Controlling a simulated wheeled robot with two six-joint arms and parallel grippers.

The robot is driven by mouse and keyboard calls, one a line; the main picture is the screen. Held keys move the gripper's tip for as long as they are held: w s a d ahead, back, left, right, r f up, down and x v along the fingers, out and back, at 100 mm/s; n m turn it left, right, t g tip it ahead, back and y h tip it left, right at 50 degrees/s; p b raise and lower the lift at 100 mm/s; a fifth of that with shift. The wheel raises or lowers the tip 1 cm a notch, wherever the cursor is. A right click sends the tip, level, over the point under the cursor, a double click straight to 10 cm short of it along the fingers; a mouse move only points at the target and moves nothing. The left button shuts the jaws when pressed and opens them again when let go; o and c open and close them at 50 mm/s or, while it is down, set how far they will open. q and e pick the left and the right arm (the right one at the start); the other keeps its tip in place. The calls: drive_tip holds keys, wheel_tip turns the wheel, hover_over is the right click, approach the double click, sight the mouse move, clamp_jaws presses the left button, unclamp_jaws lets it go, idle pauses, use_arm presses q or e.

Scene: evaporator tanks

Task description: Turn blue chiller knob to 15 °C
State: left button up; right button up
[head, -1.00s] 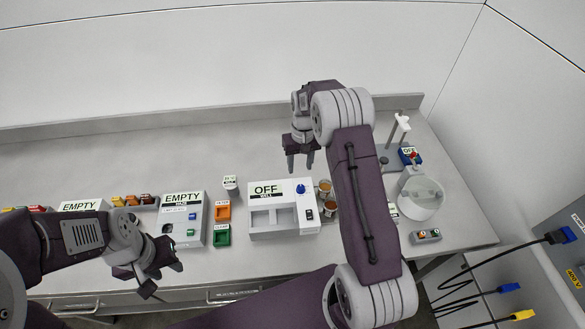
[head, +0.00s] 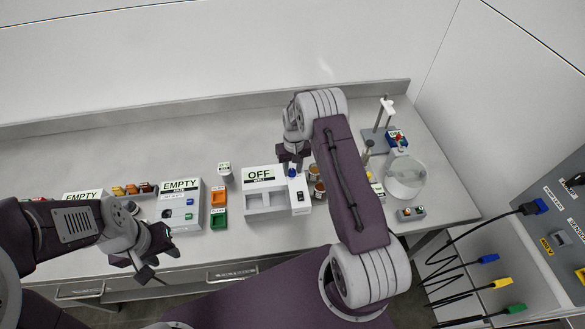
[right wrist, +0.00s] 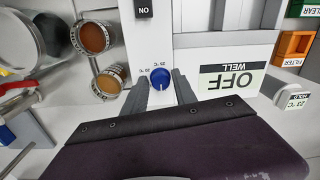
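The blue knob (head: 292,172) is at the back right of the white box (head: 265,204) labelled "OFF" and "WELL". In the right wrist view the knob (right wrist: 160,79) has a pale pointer line and small temperature marks beside it, too small to read surely. My right gripper (head: 292,160) is over the knob from behind. Its two grey fingers (right wrist: 163,92) stand on either side of the knob, apart, and contact with it cannot be made out. My left gripper (head: 155,258) is open and empty in front of the bench edge.
A switch (head: 300,197) sits in front of the knob on the box. Several amber-filled jars (head: 318,188) stand close to its right. Orange (head: 218,197) and green (head: 218,219) bins are to its left. A white round vessel (head: 404,176) stands further right.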

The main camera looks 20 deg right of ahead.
drive_tip(key=shift+w+f, duration=0.1)
drive_tip(key=shift+w, duration=0.1)
clamp_jaws()
drive_tip(key=shift+m, duration=0.3)
drive_tip(key=shift+m+b, duration=0.6)
drive_tip(key=shift+m, duration=0.4)
drive_tip(key=m+b, duration=0.1)
drive_tip(key=m, duration=0.1)
drive_tip(key=shift+m, duration=0.4)
drive_tip(key=m, duration=0.3)
drive_tip(key=shift+b, duration=0.35)
drive_tip(key=shift+m, duration=1.9)
drive_tip(key=shift+w, duration=0.1)
